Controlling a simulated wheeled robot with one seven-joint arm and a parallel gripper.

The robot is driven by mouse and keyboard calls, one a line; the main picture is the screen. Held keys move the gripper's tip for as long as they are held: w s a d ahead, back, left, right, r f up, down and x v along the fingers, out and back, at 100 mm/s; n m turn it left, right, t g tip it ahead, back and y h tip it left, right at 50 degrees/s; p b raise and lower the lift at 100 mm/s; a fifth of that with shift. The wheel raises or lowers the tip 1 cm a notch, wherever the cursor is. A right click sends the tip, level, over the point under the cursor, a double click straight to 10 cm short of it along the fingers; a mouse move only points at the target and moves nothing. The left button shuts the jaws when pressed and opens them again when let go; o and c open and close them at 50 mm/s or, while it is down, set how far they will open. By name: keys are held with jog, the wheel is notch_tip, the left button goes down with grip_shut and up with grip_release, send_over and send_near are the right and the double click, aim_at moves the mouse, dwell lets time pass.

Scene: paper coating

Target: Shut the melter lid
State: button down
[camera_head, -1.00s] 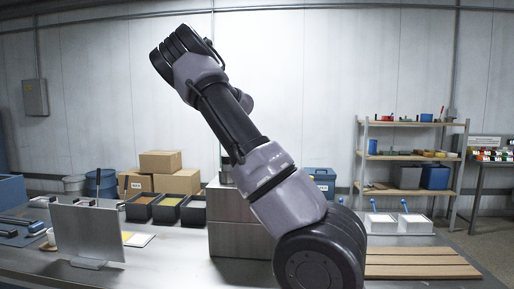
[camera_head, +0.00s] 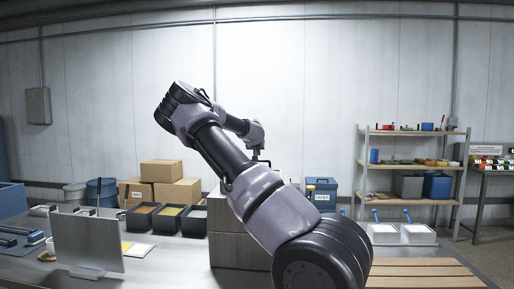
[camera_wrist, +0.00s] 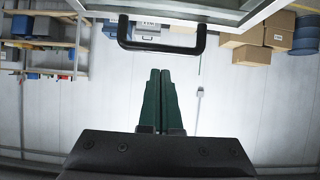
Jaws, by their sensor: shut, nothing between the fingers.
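The melter is likely the grey metal box (camera_head: 238,240) on the bench, partly hidden behind my arm in the head view. In the wrist view a pale framed panel, which looks like the lid (camera_wrist: 225,13), crosses the top edge. It carries a black U-shaped handle (camera_wrist: 160,46). My gripper (camera_wrist: 160,72) has its two green fingers pressed together, empty, with the tips pointing at the handle's bar. The tips appear just short of the bar in the picture; I cannot tell whether they touch. The lid's angle cannot be told.
Black bins (camera_head: 168,219) stand left of the metal box, with cardboard boxes (camera_head: 161,171) behind. An upright metal sheet (camera_head: 88,241) stands at front left. Wooden boards (camera_head: 425,274) and two white trays (camera_head: 417,234) lie right. A shelf rack (camera_head: 412,164) stands against the wall.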

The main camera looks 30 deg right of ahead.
jog(key=shift+w+d+f, duration=0.1)
jog(key=shift+d+f, duration=0.05)
jog(key=shift+f, duration=0.3)
jog(key=shift+w+d+f, duration=0.1)
jog(key=shift+f, duration=0.3)
jog(key=shift+w+d+f, duration=0.1)
jog(key=shift+w+f, duration=0.05)
jog(key=shift+f, duration=0.3)
jog(key=shift+w+d+f, duration=0.1)
jog(key=shift+w+f, duration=0.05)
jog(key=shift+f, duration=0.3)
